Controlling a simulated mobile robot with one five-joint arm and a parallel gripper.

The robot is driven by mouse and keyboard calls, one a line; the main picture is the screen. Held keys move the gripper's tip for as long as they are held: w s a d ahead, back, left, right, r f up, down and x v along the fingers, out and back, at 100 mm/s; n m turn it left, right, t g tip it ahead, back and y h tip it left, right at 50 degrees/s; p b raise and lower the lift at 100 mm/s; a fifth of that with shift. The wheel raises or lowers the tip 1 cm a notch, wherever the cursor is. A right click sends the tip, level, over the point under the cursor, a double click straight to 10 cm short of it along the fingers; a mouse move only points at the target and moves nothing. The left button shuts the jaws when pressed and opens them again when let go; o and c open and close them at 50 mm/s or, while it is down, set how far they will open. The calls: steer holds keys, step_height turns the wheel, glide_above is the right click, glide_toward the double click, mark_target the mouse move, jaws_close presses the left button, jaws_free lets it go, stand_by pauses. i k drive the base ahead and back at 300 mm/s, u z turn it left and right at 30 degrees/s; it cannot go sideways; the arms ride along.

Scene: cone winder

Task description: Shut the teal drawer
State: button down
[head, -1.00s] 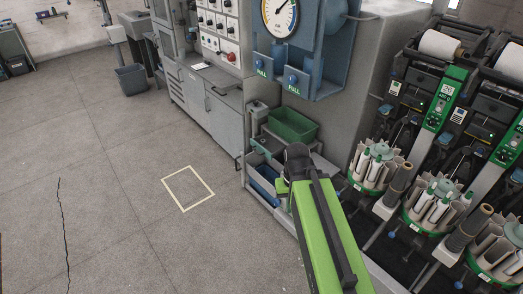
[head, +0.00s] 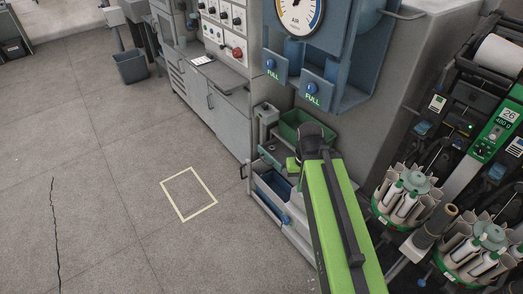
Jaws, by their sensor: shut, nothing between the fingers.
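A low grey unit (head: 268,212) stands at the centre right, beside the tall grey machine. A dark blue-teal, open-topped drawer or tray (head: 273,186) shows in its lower part. My arm covers its right side, so I cannot tell how far out it stands. A small black handle-like piece (head: 243,170) shows at the unit's left edge. My green arm reaches up from the bottom, its dark joint in front of the unit.
A green bin (head: 297,122) sits on top of the unit. A yellow floor square (head: 188,218) lies to the left, with open floor around it. Winder spindles (head: 402,193) stand close on the right. A blue gauge panel (head: 310,60) hangs above.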

mark_target(278, 159)
steer(key=u, duration=0.55)
steer(key=i, duration=1)
steer(key=u, duration=0.75)
